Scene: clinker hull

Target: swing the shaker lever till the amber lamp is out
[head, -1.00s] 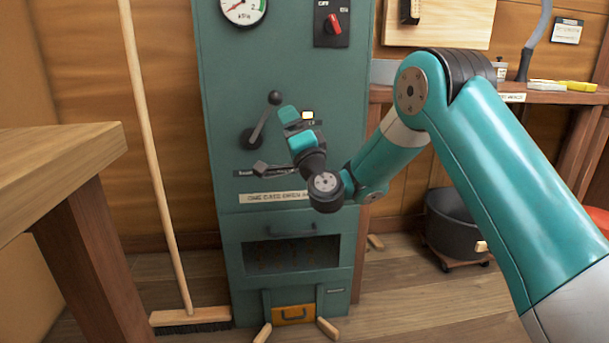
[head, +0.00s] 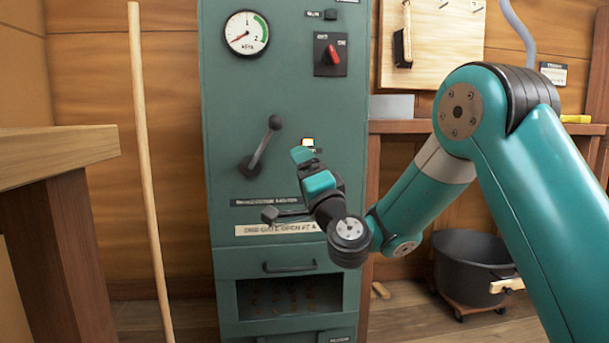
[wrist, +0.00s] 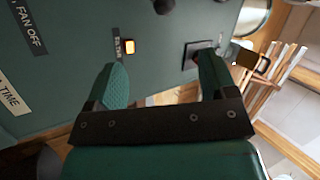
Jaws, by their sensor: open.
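A dark lever with a ball knob (head: 263,142) stands on the front of the green cabinet (head: 225,100), its arm tilted up to the right from a round hub. A small amber lamp (head: 308,142) glows on the cabinet to the right of the knob; it is also lit in the wrist view (wrist: 129,47). My gripper (head: 310,169) is open and empty, in front of the cabinet, right of and below the knob in the picture. Its two teal fingers (wrist: 160,65) point at the panel in the wrist view. Nothing lies between them.
A second, low handle (head: 270,214) juts from a slot left of my wrist. A gauge (head: 247,33) and red switch (head: 333,55) sit higher up. A broom handle (head: 145,150) and a wooden table (head: 60,150) stand left. A black tub (head: 470,265) is at right.

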